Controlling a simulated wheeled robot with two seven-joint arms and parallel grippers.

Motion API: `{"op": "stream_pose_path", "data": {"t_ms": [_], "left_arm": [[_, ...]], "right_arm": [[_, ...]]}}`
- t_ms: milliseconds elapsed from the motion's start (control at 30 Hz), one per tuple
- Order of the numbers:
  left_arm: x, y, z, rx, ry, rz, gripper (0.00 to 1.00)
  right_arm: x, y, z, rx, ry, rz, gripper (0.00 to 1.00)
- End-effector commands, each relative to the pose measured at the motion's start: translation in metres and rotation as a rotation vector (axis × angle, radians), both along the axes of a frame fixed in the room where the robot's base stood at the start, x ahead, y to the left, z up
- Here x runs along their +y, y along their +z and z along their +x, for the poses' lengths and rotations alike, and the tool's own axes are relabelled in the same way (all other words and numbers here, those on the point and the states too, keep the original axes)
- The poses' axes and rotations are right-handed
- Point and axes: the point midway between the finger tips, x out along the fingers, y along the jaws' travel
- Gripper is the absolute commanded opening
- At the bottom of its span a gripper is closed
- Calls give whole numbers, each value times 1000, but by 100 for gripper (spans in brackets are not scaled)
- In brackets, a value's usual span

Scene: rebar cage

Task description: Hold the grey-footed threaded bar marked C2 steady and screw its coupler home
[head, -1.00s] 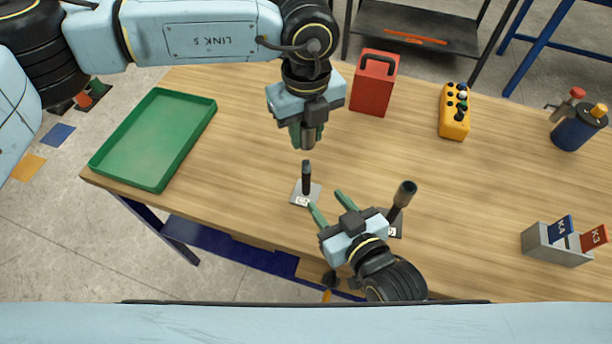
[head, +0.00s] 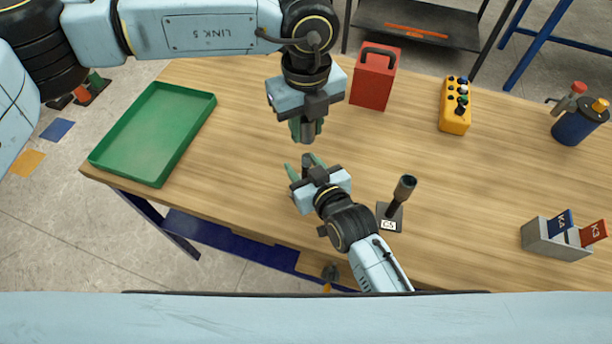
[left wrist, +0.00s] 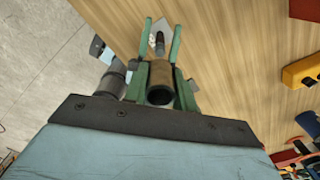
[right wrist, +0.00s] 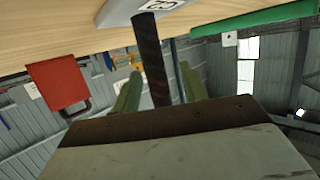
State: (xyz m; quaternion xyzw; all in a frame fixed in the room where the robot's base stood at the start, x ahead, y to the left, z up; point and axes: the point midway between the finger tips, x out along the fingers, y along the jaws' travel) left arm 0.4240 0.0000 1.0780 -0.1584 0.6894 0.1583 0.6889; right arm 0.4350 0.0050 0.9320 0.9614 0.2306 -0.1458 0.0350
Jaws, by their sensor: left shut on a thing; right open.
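The threaded bar (right wrist: 151,50) stands on its grey foot (right wrist: 118,12) in the right wrist view; the foot's label is cut off at the edge. In the head view my right gripper hides the bar. My right gripper (head: 298,163) is open, and the bar shows between its two fingers in the right wrist view, with no grip on it. My left gripper (head: 305,128) is above, shut on the dark tubular coupler (head: 308,130). The left wrist view shows the coupler's open end (left wrist: 160,94), with the bar (left wrist: 160,43) beyond it. The coupler is apart from the bar.
A second bar with a dark foot (head: 381,214) and a coupler (head: 405,187) on top stands right of my right gripper. A green tray (head: 140,140) is left, a red box (head: 374,82) behind, a yellow control box (head: 455,108) and a grey card holder (head: 552,246) right.

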Motion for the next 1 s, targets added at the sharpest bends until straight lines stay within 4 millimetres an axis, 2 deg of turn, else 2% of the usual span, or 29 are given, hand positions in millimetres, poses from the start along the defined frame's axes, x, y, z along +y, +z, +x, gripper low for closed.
{"op": "stream_pose_path", "data": {"t_ms": [333, 667, 1000], "left_arm": [[0, 0, 0, 0, 0, -1, 0], [0, 0, 0, 0, 0, -1, 0], [0, -5, 0, 1, 0, 0, 0]], "right_arm": [[1, -1, 3, -1, 0, 0, 43], [1, -1, 3, -1, 0, 0, 1], [1, -1, 3, 0, 0, 0, 0]]}}
